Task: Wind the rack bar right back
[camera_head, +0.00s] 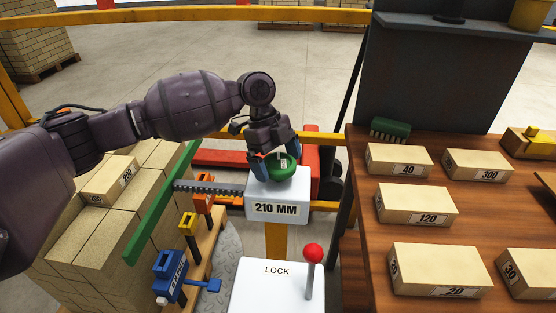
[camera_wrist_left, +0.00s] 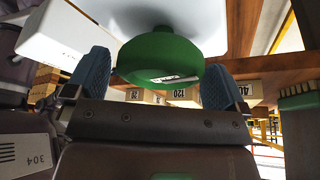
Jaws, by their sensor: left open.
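The rack bar (camera_head: 212,188) is a dark toothed bar. It runs left from the white box marked 210 MM (camera_head: 281,209) to a long slanted green plate (camera_head: 160,205). A round green knob (camera_head: 283,172) sits on top of the white box. My left gripper (camera_head: 281,155) is over the knob with its blue fingers pointing down. In the left wrist view the knob (camera_wrist_left: 165,62) lies between the two open fingers (camera_wrist_left: 157,84). I cannot tell whether either finger touches it. My right gripper is not in view.
A white LOCK box (camera_head: 270,290) with a red-topped lever (camera_head: 312,258) stands in front. Orange, yellow and blue holders (camera_head: 170,275) stand left of it. Stacked bricks (camera_head: 100,220) are at the left. A wooden table (camera_head: 375,230) with numbered blocks (camera_head: 418,205) is at the right.

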